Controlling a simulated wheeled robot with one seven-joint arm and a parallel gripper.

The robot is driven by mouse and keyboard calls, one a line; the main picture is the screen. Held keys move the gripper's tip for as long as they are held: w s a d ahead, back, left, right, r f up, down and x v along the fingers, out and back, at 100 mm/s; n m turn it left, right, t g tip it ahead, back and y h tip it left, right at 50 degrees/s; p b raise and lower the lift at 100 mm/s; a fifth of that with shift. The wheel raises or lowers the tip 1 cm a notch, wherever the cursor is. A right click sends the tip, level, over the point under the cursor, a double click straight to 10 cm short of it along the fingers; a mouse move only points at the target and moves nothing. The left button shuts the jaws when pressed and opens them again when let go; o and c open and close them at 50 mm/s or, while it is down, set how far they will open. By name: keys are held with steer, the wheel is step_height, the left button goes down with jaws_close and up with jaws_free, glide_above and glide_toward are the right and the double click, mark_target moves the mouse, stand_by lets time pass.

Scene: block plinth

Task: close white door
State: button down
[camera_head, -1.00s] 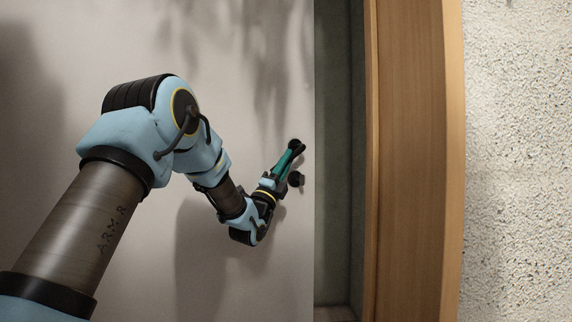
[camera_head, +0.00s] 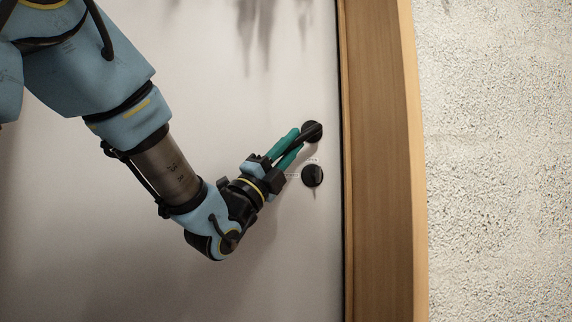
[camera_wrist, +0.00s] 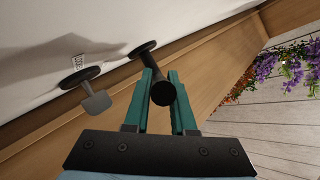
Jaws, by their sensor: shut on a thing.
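The white door (camera_head: 130,250) fills the left of the head view, and its right edge lies along the wooden frame (camera_head: 372,160) with only a thin dark line between them. A black round handle (camera_head: 313,130) stands out near that edge. It also shows in the wrist view (camera_wrist: 163,92), between the green fingers. A black lock knob (camera_head: 312,176) sits just below the handle; in the wrist view it is a thumb-turn (camera_wrist: 95,101) on a round plate. My gripper (camera_head: 296,143) is shut on the handle.
A pale speckled wall (camera_head: 500,160) stands right of the frame. The wrist view shows purple flowers (camera_wrist: 285,62) and grey planks (camera_wrist: 270,115) beyond the wood. My arm crosses the door's face from the upper left.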

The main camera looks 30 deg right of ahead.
steer(key=shift+m+g, duration=0.4)
steer(key=shift+g, duration=0.5)
steer(key=s+a, duration=0.1)
steer(key=s, duration=0.1)
steer(key=s+a+b, duration=0.1)
steer(key=s, duration=0.1)
steer(key=shift+a+r, duration=0.1)
steer(key=c, duration=1.5)
jaws_free()
steer(key=shift+c, duration=0.2)
steer(key=o, duration=0.8)
steer(key=shift+w, duration=0.1)
steer(key=v, duration=1.1)
